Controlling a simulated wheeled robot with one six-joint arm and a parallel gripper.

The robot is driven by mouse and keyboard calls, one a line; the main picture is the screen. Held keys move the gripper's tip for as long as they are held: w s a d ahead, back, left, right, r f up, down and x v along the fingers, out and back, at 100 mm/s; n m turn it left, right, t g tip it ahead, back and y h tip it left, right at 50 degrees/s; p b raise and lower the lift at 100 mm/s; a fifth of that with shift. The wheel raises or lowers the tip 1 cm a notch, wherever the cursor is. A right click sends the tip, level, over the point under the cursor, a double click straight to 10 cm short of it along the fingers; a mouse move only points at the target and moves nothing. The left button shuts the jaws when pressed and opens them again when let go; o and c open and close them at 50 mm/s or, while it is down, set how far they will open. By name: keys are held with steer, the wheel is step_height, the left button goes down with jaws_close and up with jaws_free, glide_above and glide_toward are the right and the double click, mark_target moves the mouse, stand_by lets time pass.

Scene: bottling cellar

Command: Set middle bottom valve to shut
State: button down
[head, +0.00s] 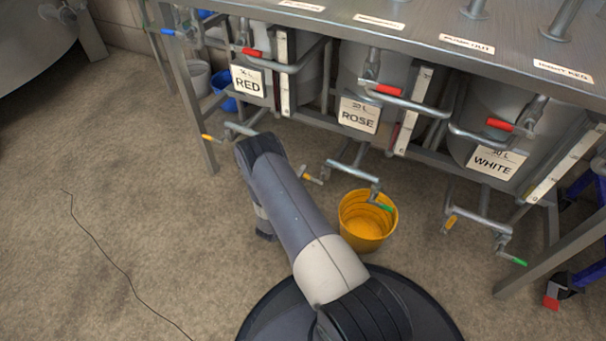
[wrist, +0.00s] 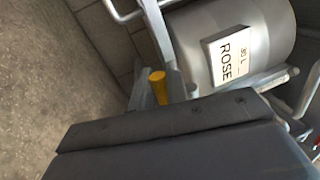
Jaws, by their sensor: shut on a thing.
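The middle tank (head: 345,75), labelled ROSE, has a bottom pipe (head: 352,170) with a yellow-handled valve (head: 314,179) at its left and a green-handled one (head: 381,206) at its right. In the wrist view, the yellow handle (wrist: 158,86) stands between the two grey fingers of my gripper (wrist: 159,94), which is shut on it. The ROSE label (wrist: 232,54) appears turned on its side there. In the head view, my own arm hides most of the gripper and part of the valve. I cannot tell the handle's exact turn.
A yellow bucket (head: 367,222) stands on the floor below the green handle. RED (head: 248,82) and WHITE (head: 494,163) tanks flank the middle one, with similar bottom valves. Red-handled pipes (head: 388,89) and the metal frame (head: 190,105) crowd above. The floor at left is open, crossed by a thin cable (head: 115,262).

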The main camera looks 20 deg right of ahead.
steer(key=shift+f+n, duration=0.25)
steer(key=shift+n, duration=0.15)
steer(key=c, duration=1.5)
jaws_free()
steer(key=p+v, duration=0.3)
steer(key=v, duration=0.8)
steer(key=shift+d, duration=0.1)
